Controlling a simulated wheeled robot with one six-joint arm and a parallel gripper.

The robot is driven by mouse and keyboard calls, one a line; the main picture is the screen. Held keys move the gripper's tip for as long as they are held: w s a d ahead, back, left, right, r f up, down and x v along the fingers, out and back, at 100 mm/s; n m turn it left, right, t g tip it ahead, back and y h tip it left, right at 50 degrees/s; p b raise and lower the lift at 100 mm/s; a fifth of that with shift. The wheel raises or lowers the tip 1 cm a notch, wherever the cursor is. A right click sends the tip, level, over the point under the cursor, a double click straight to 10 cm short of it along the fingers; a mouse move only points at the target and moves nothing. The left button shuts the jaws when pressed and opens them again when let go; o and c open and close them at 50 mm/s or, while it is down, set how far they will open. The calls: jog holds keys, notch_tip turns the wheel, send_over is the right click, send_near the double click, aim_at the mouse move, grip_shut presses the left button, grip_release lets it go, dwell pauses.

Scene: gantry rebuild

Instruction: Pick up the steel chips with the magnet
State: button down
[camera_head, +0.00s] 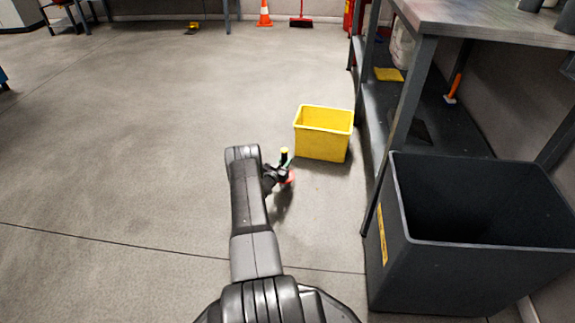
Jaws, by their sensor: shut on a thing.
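My gripper (281,175) is at the end of my outstretched arm, over the floor just left of a yellow bin. It is shut on a small upright tool, which looks like the magnet (284,154). The tool has a yellow top, a dark and green upper part and some red lower down. My gripper hides part of it. I cannot make out the steel chips; they may be too small to see or hidden behind my arm and gripper.
The open yellow bin (322,143) stands on the floor near the workbench (480,22). A large black bin (400,262) is at the right. An orange cone (264,14) and a red broom (301,20) are far back.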

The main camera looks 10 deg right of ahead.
dwell(0.4)
jog(key=shift+f, duration=0.75)
jog(key=shift+r, duration=0.15)
jog(key=shift+r, duration=0.7)
jog(key=s+d, duration=0.1)
jog(key=d, duration=1.6)
jog(key=shift+s, duration=0.25)
dwell(0.4)
jog(key=shift+f, duration=0.15)
